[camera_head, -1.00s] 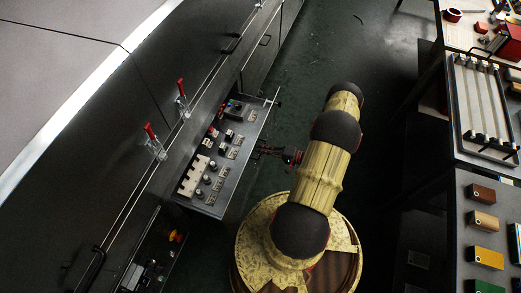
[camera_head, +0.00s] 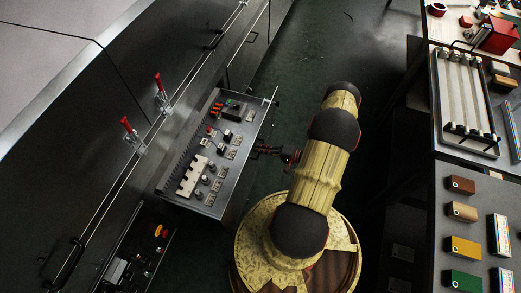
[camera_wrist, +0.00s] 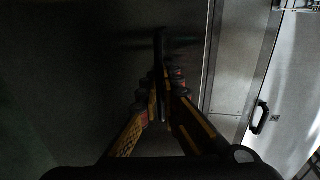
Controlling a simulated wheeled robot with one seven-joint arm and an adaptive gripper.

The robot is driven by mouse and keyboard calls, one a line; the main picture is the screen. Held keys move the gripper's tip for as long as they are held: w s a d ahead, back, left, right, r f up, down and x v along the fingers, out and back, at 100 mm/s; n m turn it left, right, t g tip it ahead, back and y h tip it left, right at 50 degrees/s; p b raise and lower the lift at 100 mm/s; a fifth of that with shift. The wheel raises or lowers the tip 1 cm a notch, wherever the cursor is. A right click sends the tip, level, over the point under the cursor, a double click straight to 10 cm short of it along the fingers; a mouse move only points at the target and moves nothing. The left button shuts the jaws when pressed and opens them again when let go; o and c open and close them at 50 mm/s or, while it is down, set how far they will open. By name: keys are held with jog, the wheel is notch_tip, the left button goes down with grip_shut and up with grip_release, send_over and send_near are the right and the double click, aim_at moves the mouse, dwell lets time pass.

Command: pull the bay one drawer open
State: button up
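In the wrist view, my gripper's two fingers (camera_wrist: 160,100) are close together around a dark upright bar (camera_wrist: 160,48), which looks like the drawer's handle. The contact itself is in deep shadow. No bay number is readable on the drawer.
Another open compartment (camera_head: 120,232) with a yellow and red knob lies at lower left. Red-handled clamps (camera_head: 160,92) line the dryer's edge. Benches with a roller tray (camera_head: 437,90) and coloured blocks (camera_head: 461,246) stand at right. Dark green floor (camera_head: 300,95) beyond my arm is clear.

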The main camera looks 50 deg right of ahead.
jog(key=shift+o, duration=0.6)
jog(key=shift+s, duration=0.1)
jog(key=v, duration=1.2)
